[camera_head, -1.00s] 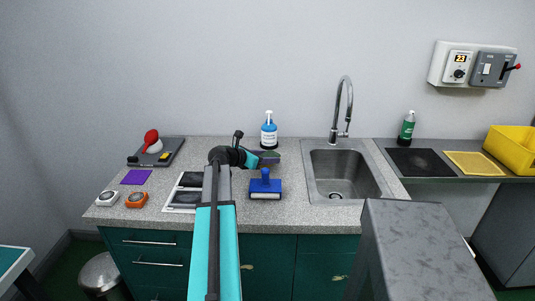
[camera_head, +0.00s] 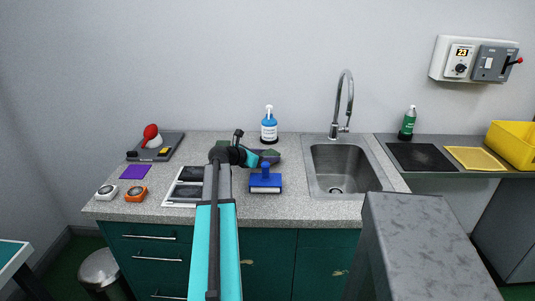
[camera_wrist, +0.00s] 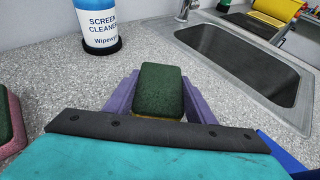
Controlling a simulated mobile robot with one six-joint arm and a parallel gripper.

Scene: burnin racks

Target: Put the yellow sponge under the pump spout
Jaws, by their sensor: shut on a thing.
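My gripper (camera_wrist: 152,92) has purple fingers and is shut on a sponge (camera_wrist: 158,88) with a dark green top and a thin strip of yellow below. In the head view my gripper (camera_head: 266,155) holds it just in front of the blue pump bottle (camera_head: 269,130). The bottle, labelled screen cleaner (camera_wrist: 97,22), stands on the counter behind and left of the sponge in the wrist view. Its white pump head shows only in the head view. The sponge and bottle are apart. I cannot tell whether the sponge touches the counter.
A pink and green block (camera_wrist: 10,125) lies left of my gripper. A green bottle (camera_head: 408,123) stands farther right. Counter between bottle and sink is clear.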

